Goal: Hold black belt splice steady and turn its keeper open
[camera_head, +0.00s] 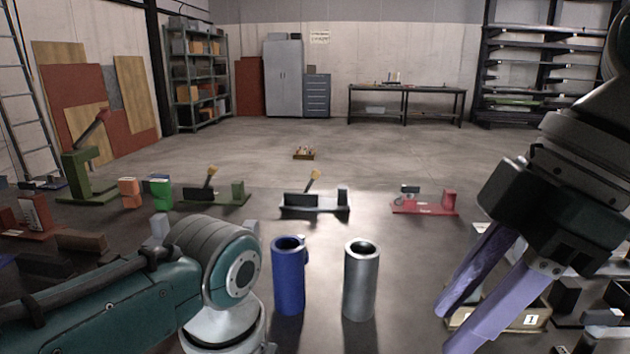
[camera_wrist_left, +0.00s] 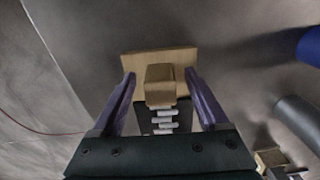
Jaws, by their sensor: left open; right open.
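In the left wrist view, a dark piece with a row of light metal segments (camera_wrist_left: 160,121) lies between the finger bases; it looks like the black belt splice. A tan block (camera_wrist_left: 160,72) adjoins it on a wider tan board (camera_wrist_left: 187,57). My left gripper (camera_wrist_left: 159,75) is open, with one purple finger on each side of the block; I cannot tell whether they touch it. The keeper cannot be made out for certain. In the head view my right gripper (camera_head: 446,331) is open and empty at the lower right, and the left gripper is hidden.
A blue cylinder (camera_head: 289,278) and a grey metal cylinder (camera_head: 360,283) stand upright at the middle front. A tray marked 1 (camera_head: 530,320) lies beside my right gripper.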

